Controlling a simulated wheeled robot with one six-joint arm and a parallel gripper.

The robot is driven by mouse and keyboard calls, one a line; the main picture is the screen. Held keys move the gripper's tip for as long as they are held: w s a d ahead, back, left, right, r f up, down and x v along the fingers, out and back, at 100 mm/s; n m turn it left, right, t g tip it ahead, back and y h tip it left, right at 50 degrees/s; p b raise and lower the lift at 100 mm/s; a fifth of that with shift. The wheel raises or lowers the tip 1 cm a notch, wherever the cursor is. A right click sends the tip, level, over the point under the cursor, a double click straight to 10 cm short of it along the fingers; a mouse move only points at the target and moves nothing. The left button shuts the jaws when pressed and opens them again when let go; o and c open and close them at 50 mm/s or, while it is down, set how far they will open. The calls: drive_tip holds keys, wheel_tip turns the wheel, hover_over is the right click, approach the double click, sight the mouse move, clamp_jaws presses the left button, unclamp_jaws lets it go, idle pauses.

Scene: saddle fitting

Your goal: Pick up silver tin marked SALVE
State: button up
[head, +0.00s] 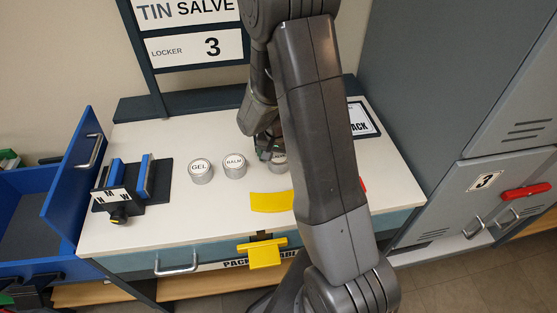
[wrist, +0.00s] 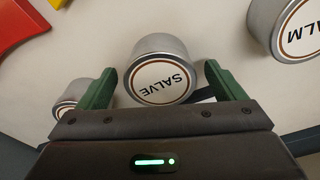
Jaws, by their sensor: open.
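The silver tin marked SALVE (wrist: 160,70) has a round white label with a brown ring. In the wrist view it sits between the two green fingers of my gripper (wrist: 162,88), which is open. Gaps show between the tin and the fingers, so it is not gripped. In the head view my gripper (head: 268,150) is low over the white table top, and only a bit of the SALVE tin (head: 279,157) shows beside it. My arm hides the rest of that area.
The BALM tin (head: 235,166) and GEL tin (head: 201,171) stand to the left. Another silver tin (wrist: 72,108) is close outside one finger. A yellow piece (head: 271,202) lies in front. A dark stand with blue plates (head: 132,185) is at the left of the table (head: 195,225).

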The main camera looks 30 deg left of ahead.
drive_tip(key=shift+f, duration=0.25)
drive_tip(key=shift+c, duration=0.2)
drive_tip(key=c, duration=1.1)
